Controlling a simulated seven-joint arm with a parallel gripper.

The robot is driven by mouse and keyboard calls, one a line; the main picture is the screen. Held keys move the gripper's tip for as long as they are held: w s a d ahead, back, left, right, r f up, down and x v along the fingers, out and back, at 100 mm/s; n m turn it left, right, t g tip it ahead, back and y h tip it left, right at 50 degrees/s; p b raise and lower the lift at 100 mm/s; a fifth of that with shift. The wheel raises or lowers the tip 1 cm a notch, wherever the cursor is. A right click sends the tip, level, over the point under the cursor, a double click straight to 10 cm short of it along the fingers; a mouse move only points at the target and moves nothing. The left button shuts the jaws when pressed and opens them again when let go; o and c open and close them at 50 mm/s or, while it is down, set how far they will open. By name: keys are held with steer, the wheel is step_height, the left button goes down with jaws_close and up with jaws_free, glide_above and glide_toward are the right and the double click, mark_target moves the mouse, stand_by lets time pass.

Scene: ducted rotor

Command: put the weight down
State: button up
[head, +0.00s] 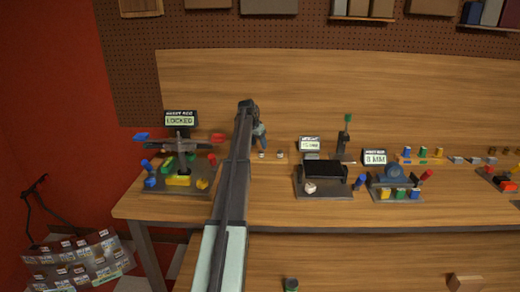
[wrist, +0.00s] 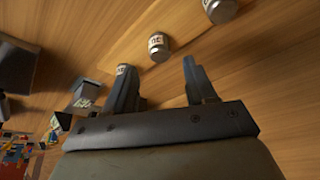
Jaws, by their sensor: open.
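My gripper (wrist: 155,75) is open, with its two fingers apart and nothing seen held between them. In the head view it (head: 261,143) is over the bench's middle, left of centre. A small silvery weight with a pale label (wrist: 159,47) stands on the wood just beyond the gap between the fingertips. A second labelled weight (wrist: 220,10) stands farther off at the top right. A small pale labelled thing (wrist: 122,69) shows at the left fingertip, mostly hidden behind it. In the head view two small weights (head: 262,154) (head: 280,154) stand near the gripper, apart from each other.
A rotor stand (head: 180,150) with a "LOCKED" display (head: 181,120) is at the left. A black device (head: 322,178) with a small display (head: 310,144) stands to the right, then a blue fixture (head: 392,178) showing "8 MM". Bare wood (head: 270,205) lies between.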

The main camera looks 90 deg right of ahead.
steer(key=v, duration=0.7)
steer(key=shift+a+r, duration=0.1)
stand_by(0.4)
